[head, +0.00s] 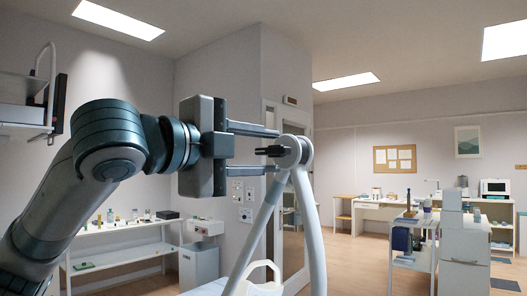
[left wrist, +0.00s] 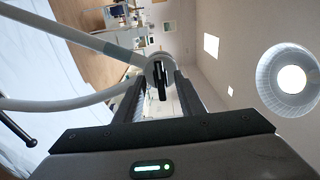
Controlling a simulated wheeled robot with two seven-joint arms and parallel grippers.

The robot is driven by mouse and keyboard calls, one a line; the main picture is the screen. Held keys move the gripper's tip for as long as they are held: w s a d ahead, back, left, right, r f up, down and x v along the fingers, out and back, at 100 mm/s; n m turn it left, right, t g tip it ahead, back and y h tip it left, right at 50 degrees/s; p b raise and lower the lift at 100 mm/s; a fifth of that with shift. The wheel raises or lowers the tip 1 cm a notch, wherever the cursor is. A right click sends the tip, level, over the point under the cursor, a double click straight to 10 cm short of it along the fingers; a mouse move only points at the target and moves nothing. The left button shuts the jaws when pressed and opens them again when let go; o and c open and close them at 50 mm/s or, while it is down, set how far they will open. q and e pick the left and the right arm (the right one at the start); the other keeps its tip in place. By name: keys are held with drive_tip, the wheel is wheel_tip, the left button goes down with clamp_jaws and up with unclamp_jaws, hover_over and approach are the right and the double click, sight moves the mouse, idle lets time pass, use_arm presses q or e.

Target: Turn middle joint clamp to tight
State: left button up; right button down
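The middle joint clamp shows as a short black handle (head: 270,150) on a grey round joint (head: 295,150) where two pale tubes meet. My left gripper (head: 277,150) comes in from the left with its two fingers apart, one above and one below the handle. In the left wrist view the black handle (left wrist: 161,82) lies between the open fingers (left wrist: 158,78), with gaps on both sides. I see no clear contact. The joint's far side is hidden. My right gripper is not in view.
Pale tubes (head: 316,240) run down from the joint. A white couch surface (left wrist: 35,90) and a black lever (left wrist: 17,130) show in the left wrist view, along with a round lamp (left wrist: 290,78). A shelf (head: 120,232) with small items stands at the left wall. Desks are far right.

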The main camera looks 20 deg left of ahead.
use_arm(q)
drive_tip(key=shift+s, duration=0.1)
